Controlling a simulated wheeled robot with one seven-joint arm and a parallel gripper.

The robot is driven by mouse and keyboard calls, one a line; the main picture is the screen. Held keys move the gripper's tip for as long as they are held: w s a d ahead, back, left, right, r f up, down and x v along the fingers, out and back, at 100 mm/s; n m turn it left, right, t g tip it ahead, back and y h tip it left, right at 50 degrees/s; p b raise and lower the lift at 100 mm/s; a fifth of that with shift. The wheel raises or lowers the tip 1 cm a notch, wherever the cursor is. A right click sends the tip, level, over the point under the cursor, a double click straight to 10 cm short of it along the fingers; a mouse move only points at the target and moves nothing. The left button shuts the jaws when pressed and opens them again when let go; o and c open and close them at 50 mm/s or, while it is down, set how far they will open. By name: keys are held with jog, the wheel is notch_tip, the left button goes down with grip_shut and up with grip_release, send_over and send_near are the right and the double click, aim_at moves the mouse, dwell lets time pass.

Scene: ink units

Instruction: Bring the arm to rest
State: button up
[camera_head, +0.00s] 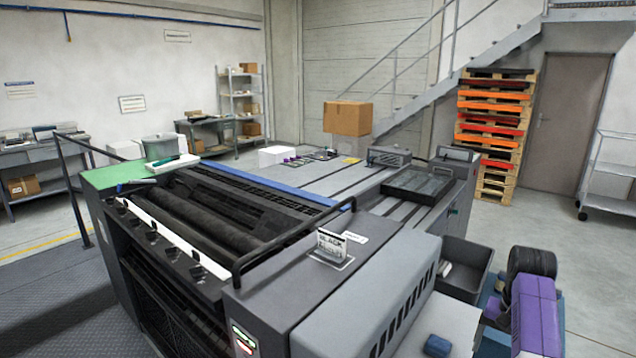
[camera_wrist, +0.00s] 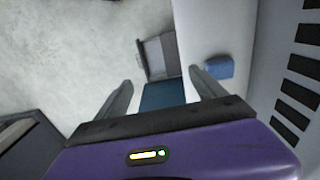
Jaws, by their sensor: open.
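My gripper (camera_wrist: 160,90) shows in the wrist view with its two grey fingers spread apart. Nothing is held between them. A purple part with a small lit display sits behind the fingers. In the head view, purple and black parts of my arm stand at the lower right, beside the printing press (camera_head: 330,240). The fingertips cannot be made out in the head view.
A blue block (camera_wrist: 220,67) lies on a pale surface close to the right finger; it also shows in the head view (camera_head: 437,345). A dark grey bin (camera_head: 465,268) stands beside my arm. Stacked pallets (camera_head: 495,135) stand behind. Clear floor (camera_head: 590,250) lies at the right.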

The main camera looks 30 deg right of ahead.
jog(key=w+d+r+n+t+h, duration=0.2)
jog(key=w+d+r+t+h, duration=0.2)
jog(key=w+d+t+h, duration=0.25)
jog(key=s+a+n+t+h, duration=0.2)
jog(key=a+n+t, duration=0.4)
jog(key=a, duration=1.6)
jog(key=s+a+r+n+t+y, duration=0.2)
jog(key=s+a+r, duration=0.1)
jog(key=s+a, duration=0.6)
jog(key=s+a+r+n+t+y, duration=0.1)
jog(key=s+a+r+t+y, duration=0.2)
jog(key=s+a, duration=0.65)
jog(key=s+a+f+n+g+y, duration=0.2)
jog(key=s+a+g+y, duration=0.1)
jog(key=s+a, duration=0.5)
jog(key=shift+s+a+y, duration=0.2)
jog(key=shift+a+y, duration=0.15)
